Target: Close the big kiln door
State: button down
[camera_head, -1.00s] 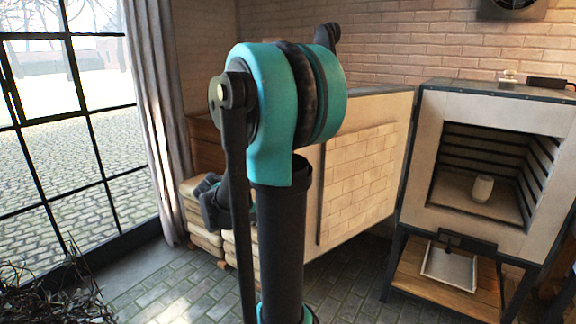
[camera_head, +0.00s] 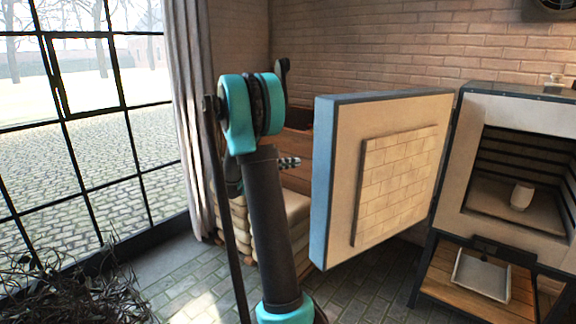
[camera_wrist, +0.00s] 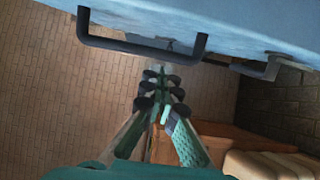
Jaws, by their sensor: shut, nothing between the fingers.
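The big kiln door (camera_head: 335,180) stands open, swung out left of the kiln (camera_head: 455,190). Its cream inner side with a raised brick-patterned panel (camera_head: 400,180) faces the head camera, and its blue edge shows at the left. My gripper (camera_head: 290,162) is left of the door's free edge, mostly hidden behind my arm. In the wrist view my gripper (camera_wrist: 163,78) is shut and empty. A blue-grey door surface (camera_wrist: 240,20) spans the top there, with a dark bar handle (camera_wrist: 140,46) just beyond the fingertips. I cannot tell whether they touch.
A pale cup (camera_head: 521,197) stands inside the open kiln chamber. A white tray (camera_head: 482,275) lies on the wooden shelf below. Stacked pale sacks (camera_head: 240,235) and a wooden cabinet stand behind my arm. Dry branches (camera_head: 70,275) lie at the lower left, by the window.

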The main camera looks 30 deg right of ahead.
aim_at(314, 165)
jog(key=shift+s+d, duration=1.3)
jog(key=shift+d, duration=0.15)
jog(key=shift+s+d, duration=1.3)
jog(key=shift+d, duration=0.15)
